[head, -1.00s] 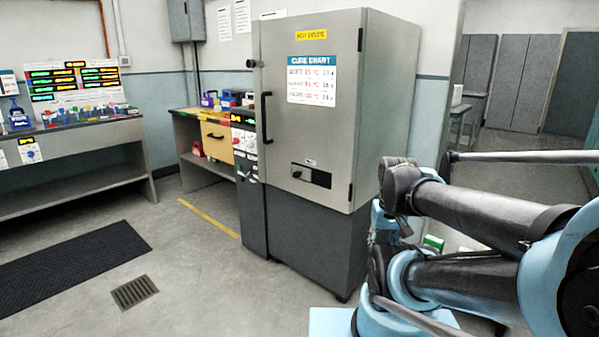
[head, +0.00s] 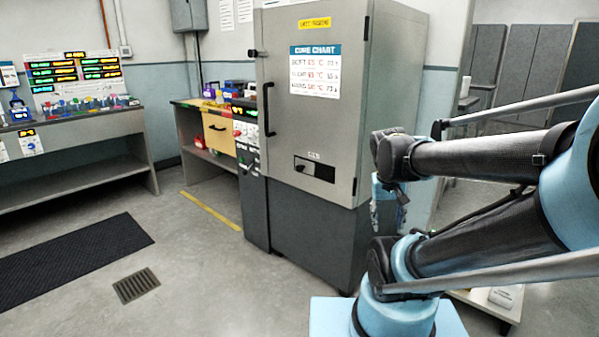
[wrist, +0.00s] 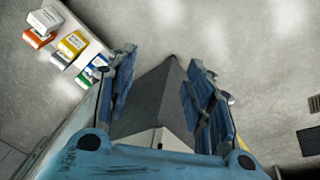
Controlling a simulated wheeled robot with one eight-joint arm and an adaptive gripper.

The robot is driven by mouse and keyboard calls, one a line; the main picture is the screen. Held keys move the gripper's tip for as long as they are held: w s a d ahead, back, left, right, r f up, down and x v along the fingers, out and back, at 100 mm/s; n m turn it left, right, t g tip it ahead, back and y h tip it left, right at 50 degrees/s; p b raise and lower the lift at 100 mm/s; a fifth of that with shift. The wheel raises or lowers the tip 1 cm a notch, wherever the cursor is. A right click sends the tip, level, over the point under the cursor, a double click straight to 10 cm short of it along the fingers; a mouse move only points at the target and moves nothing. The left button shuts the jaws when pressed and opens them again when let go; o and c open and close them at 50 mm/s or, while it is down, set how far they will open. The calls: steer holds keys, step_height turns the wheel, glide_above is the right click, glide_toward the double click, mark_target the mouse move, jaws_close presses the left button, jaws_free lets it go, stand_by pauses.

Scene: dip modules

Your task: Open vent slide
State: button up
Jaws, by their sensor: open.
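A grey block, apparently the oven cabinet (wrist: 160,95), shows beyond the gap between the fingers. In the head view my arm is at the right of the cabinet, and the fingers are not clearly seen there. The slide is not visible in the wrist view.
A black door handle (head: 268,108) stands left of the slide. A workbench (head: 205,130) adjoins the cabinet's left side. A pale tray (wrist: 88,40) with several containers lies right of the cabinet.

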mark_target(298, 169)
steer(key=w+a+r+m+t+h, duration=0.15)
steer(key=w+a, duration=0.25)
steer(key=w, duration=0.6)
steer(key=w+a+r+t+h, duration=0.1)
steer(key=w+a+r+h, duration=0.15)
steer(key=w, duration=0.65)
steer(key=w+a+r+m+t+h, duration=0.1)
steer(key=w+a+t+h, duration=0.3)
steer(key=w, duration=0.6)
steer(key=w+a+f, duration=0.2)
steer(key=w+a, duration=0.1)
steer(key=a, duration=0.4)
steer(key=w+a+f, duration=0.1)
steer(key=w+a, duration=0.3)
steer(key=a, duration=0.3)
steer(key=s+a+f+m+t+h, duration=0.1)
steer(key=a+f+t, duration=0.25)
steer(key=a, duration=0.35)
steer(key=a+f+m+t, duration=0.2)
steer(key=a+f, duration=0.2)
steer(key=a, duration=0.4)
steer(key=x, duration=1.7)
steer(key=shift+d+r, duration=0.1)
steer(key=shift+d, duration=0.2)
jaws_close()
